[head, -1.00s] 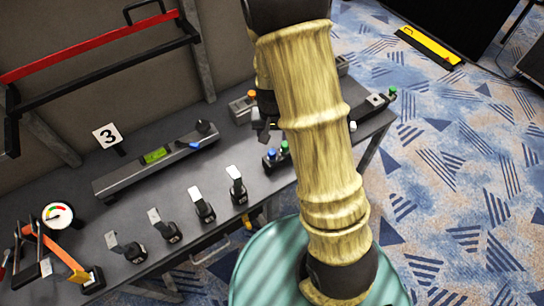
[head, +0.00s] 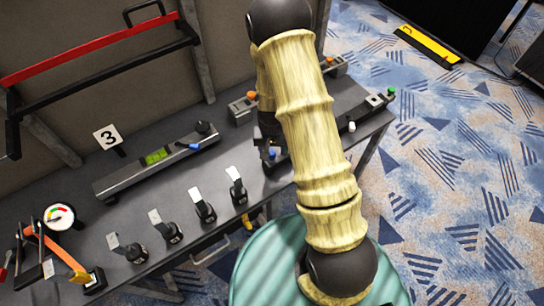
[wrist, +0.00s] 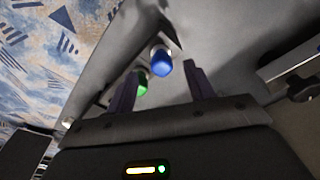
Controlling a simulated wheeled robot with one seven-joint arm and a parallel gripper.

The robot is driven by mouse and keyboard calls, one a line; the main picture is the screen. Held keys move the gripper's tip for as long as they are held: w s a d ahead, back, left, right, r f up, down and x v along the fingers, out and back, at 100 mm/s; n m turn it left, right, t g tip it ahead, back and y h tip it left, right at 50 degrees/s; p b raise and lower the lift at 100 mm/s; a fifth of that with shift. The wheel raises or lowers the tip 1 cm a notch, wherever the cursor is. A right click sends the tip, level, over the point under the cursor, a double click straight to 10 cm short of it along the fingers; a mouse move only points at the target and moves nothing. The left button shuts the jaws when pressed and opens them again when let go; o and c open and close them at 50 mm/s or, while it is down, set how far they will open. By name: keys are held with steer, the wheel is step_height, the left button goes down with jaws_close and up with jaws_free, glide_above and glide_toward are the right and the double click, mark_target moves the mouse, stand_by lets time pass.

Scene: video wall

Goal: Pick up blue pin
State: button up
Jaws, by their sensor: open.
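The blue pin (wrist: 161,62) stands upright beside a green pin (wrist: 142,83) in the wrist view. It shows small in the head view (head: 271,153), at the edge of my gripper, on the grey table. My gripper (wrist: 161,70) is open, and the blue pin appears between its two dark fingertips in the picture. The fingers do not appear to touch it, and the remaining distance is hard to judge. In the head view my gripper (head: 267,140) is partly hidden behind my arm, and the green pin is hidden there.
The grey table (head: 230,160) also carries a long device with a green display (head: 157,156), several levers (head: 237,187), a dial gauge (head: 59,216) and an orange-knobbed block (head: 243,108). Patterned carpet lies to the right.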

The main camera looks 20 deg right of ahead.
mark_target(272, 152)
steer(key=shift+f, duration=0.1)
steer(key=shift+w+f+p, duration=0.2)
steer(key=shift+f+p, duration=0.1)
steer(key=shift+f, duration=0.55)
steer(key=shift+w+f+p, duration=0.15)
steer(key=shift+f+p, duration=0.1)
steer(key=shift+f, duration=0.55)
steer(key=shift+w+f+p, duration=0.2)
steer(key=shift+f+p, duration=0.1)
steer(key=shift+f, duration=0.55)
steer(key=shift+s+d, duration=0.1)
steer(key=c, duration=1.1)
steer(key=shift+r, duration=0.1)
step_height(272, 152, up, 10)
steer(key=shift+f+b, duration=0.1)
steer(key=shift+b, duration=0.7)
